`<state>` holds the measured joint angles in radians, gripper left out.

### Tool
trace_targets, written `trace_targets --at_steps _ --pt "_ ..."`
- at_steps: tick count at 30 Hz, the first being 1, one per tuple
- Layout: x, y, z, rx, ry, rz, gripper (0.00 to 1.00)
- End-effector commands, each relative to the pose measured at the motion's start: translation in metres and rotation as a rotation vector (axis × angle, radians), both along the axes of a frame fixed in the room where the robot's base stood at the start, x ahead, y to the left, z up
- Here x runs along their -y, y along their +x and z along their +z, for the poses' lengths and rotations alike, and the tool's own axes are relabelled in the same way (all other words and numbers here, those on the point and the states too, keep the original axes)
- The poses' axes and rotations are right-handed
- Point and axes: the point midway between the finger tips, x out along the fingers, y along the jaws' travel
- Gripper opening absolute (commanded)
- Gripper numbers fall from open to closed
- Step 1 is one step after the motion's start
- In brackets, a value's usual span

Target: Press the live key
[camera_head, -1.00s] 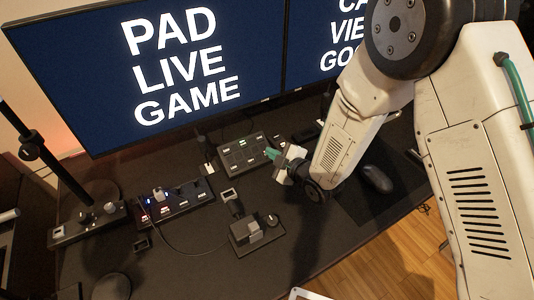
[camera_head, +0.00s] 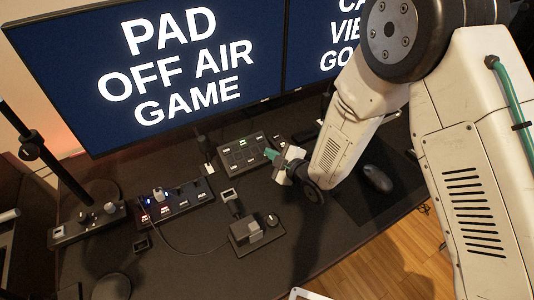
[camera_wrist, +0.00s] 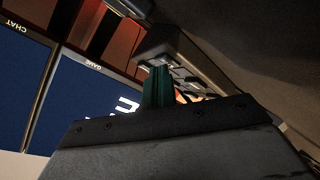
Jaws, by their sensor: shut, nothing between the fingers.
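The dark button pad (camera_head: 238,158) lies on the desk below the monitors, with several keys and a small greenish light on top. The key labels are too small to read in the head view, so I cannot tell which is the live key. My gripper (camera_head: 270,154) has its green fingers shut and empty at the pad's right side. In the wrist view the green fingers (camera_wrist: 158,88) stand in front of the pad's key face (camera_wrist: 185,72); I cannot tell whether they touch a key. The left monitor (camera_head: 190,60) reads "PAD OFF AIR GAME".
A switch strip (camera_head: 176,200) with lit switches lies left of the pad. A small boxy device with a knob (camera_head: 256,235) stands in front. A black mouse (camera_head: 377,178) lies right of my arm. A second monitor (camera_head: 330,45) stands behind my arm.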

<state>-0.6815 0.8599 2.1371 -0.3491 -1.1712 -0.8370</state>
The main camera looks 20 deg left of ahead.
Motion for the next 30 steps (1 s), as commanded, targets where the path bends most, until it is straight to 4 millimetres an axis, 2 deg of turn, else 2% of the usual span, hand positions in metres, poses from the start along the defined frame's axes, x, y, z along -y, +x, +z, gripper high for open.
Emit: trace_targets --at_steps 12,22,30 --pt "0.006 -0.005 0.014 0.000 0.000 0.000 0.00" --pt "0.007 -0.006 0.015 0.000 0.000 0.000 0.00" --pt "0.016 -0.014 0.036 0.001 0.001 -0.001 0.00"
